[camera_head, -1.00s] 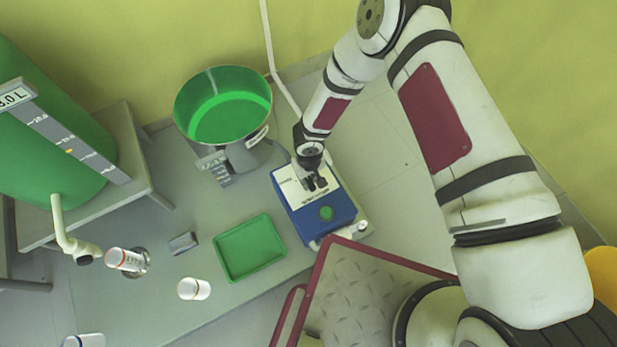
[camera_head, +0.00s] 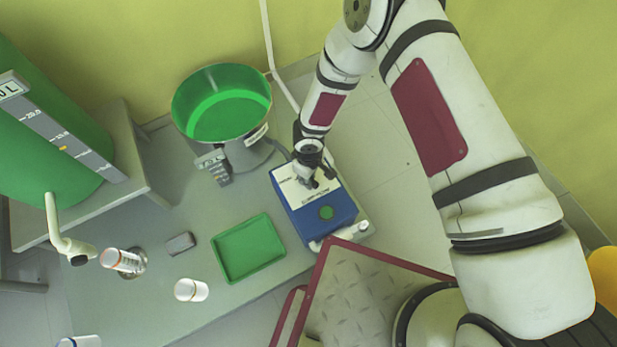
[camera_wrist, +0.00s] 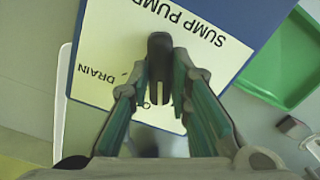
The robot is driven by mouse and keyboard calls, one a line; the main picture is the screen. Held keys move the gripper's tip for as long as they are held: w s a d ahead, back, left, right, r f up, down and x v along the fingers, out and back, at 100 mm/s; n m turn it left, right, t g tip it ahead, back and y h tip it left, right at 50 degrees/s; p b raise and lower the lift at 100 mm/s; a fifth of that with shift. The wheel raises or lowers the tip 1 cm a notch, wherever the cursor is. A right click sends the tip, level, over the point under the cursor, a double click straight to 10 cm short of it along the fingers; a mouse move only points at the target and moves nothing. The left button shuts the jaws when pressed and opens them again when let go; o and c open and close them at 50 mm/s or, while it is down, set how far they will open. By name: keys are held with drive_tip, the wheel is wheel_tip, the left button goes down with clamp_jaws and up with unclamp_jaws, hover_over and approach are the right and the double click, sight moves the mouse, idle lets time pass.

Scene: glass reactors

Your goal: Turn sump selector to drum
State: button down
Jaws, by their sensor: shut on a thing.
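The blue sump pump box (camera_head: 342,216) stands near the right end of the grey bench in the head view. Its pale top panel (camera_head: 333,186) carries the selector; in the wrist view the panel (camera_wrist: 98,38) reads "SUMP PUMP" and "DRAIN", and another label is mostly hidden. The dark selector knob (camera_wrist: 159,44) sits between my fingertips. My gripper (camera_head: 312,180) comes down onto the panel from above and is shut on the knob; it also shows in the wrist view (camera_wrist: 160,82). The knob's pointing direction is hard to tell.
A green round button (camera_head: 326,212) is on the box front. A green tray (camera_head: 281,262) lies left of it, and a large green-lined bowl (camera_head: 264,118) stands behind.

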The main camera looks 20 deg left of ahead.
drive_tip(key=shift+n, duration=1.9)
drive_tip(key=shift+b, duration=0.3)
drive_tip(key=c, duration=1.5)
unclamp_jaws()
drive_tip(key=shift+r, duration=0.1)
wheel_tip(320, 180, up, 12)
drive_tip(key=shift+f, duration=0.15)
